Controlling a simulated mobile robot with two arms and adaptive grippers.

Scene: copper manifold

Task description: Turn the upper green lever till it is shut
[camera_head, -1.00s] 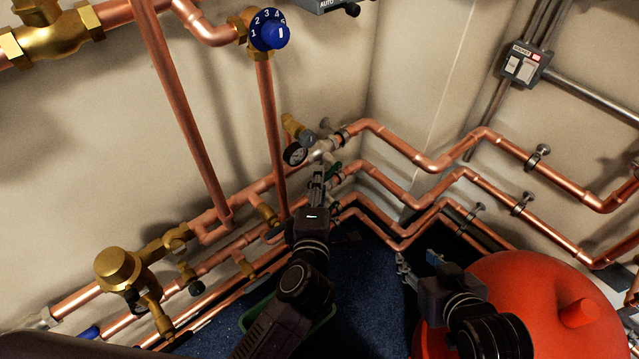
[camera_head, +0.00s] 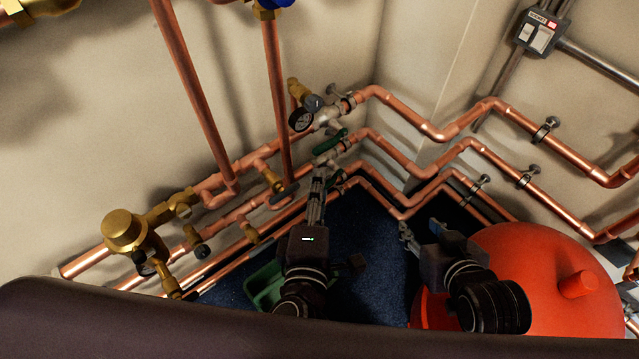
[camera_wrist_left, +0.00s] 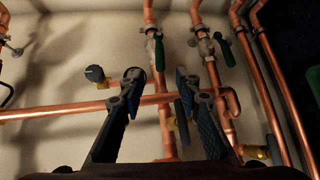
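The upper green lever (camera_head: 330,141) sits on a pipe valve near the wall corner and lies roughly along its pipe. It also appears in the left wrist view (camera_wrist_left: 160,53), beyond and between my fingertips. A second green lever (camera_head: 339,180) is lower in the head view; the right-hand lever (camera_wrist_left: 225,51) in the wrist view seems to be the same one. My left gripper (camera_head: 318,174) is just below the upper lever in the picture. The wrist view shows its fingers (camera_wrist_left: 156,80) apart and empty. My right gripper (camera_head: 405,238) is by the red tank, its opening unclear.
Copper pipes (camera_head: 400,108) run along both walls. A dark-handled brass valve (camera_head: 284,194) is left of my left gripper. A red tank (camera_head: 545,270) stands right, and a green tray (camera_head: 262,287) is on the blue floor.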

